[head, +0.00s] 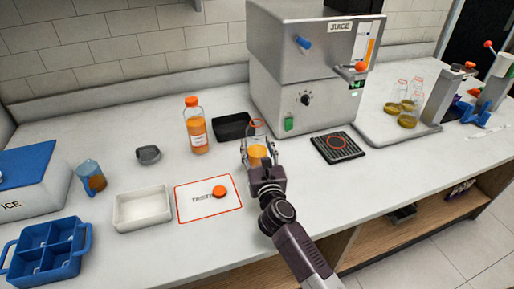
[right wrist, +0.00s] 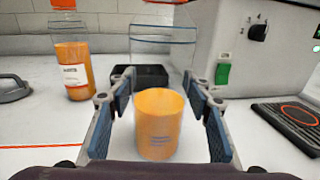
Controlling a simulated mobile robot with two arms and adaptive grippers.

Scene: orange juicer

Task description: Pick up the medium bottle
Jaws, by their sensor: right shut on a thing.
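A clear bottle (head: 257,134), partly filled with orange juice and with no cap visible, stands upright at the middle of the counter; I take it to be the medium bottle. My right gripper (head: 262,165) is shut on it from the front. In the right wrist view the bottle (right wrist: 158,125) is between the two blue-padded fingers (right wrist: 160,115), juice in its lower part. I cannot tell whether its base touches the counter. My left gripper is not in view.
A taller juice bottle (head: 196,130) with an orange cap stands to the left, by a black tray (head: 232,121). The juice machine (head: 300,95) is close behind right. An orange cap (head: 219,191) lies on a red-edged mat (head: 190,212). A white bin (head: 142,214) is farther left.

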